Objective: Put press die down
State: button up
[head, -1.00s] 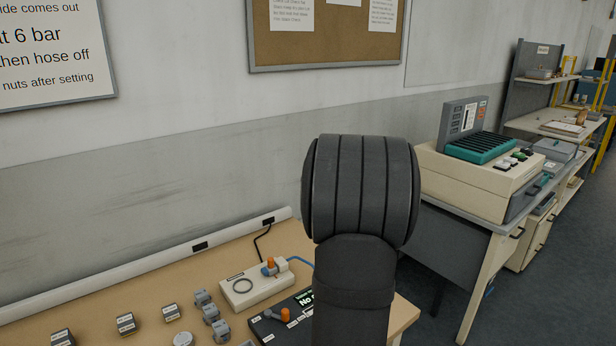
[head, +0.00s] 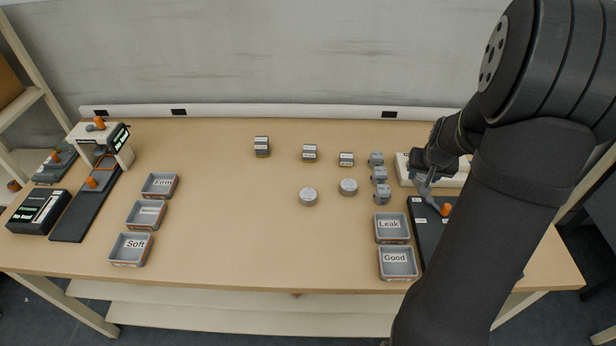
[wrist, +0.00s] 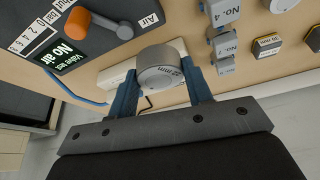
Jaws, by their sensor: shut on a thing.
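The press die, a round grey disc with a "mm" marking (wrist: 160,68), sits between the two blue fingers of my gripper (wrist: 160,90) in the wrist view. My gripper is shut on it. In the head view my gripper (head: 427,188) is at the right of the bench, over or beside the cream block and behind the black valve tester. The die cannot be made out clearly there. Whether it touches anything below cannot be told.
Two grey discs (head: 308,197) (head: 348,187) lie mid-bench. Grey valve blocks (head: 379,174) stand left of the gripper, above Leak (head: 391,239) and Good (head: 397,275) trays. The valve tester (head: 428,225) has an orange handle. Firm, Medium and Soft trays (head: 158,196) stand left.

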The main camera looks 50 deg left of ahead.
jog(key=s+a+n+y, duration=0.1)
jog(key=s+a+n, duration=0.2)
jog(key=s+a, duration=0.55)
jog(key=n+g, duration=0.2)
jog(key=n, duration=0.2)
send_over(288, 185)
jog(key=d, duration=0.2)
jog(key=shift+y, duration=0.4)
notch_tip(288, 185, down, 5)
jog(key=shift+r, duration=0.1)
jog(key=shift+s+a+f, duration=0.25)
jog(key=shift+a+f, duration=0.1)
jog(key=shift+f, duration=1.9)
jog(key=shift+f, duration=0.15)
jog(key=o, duration=1.2)
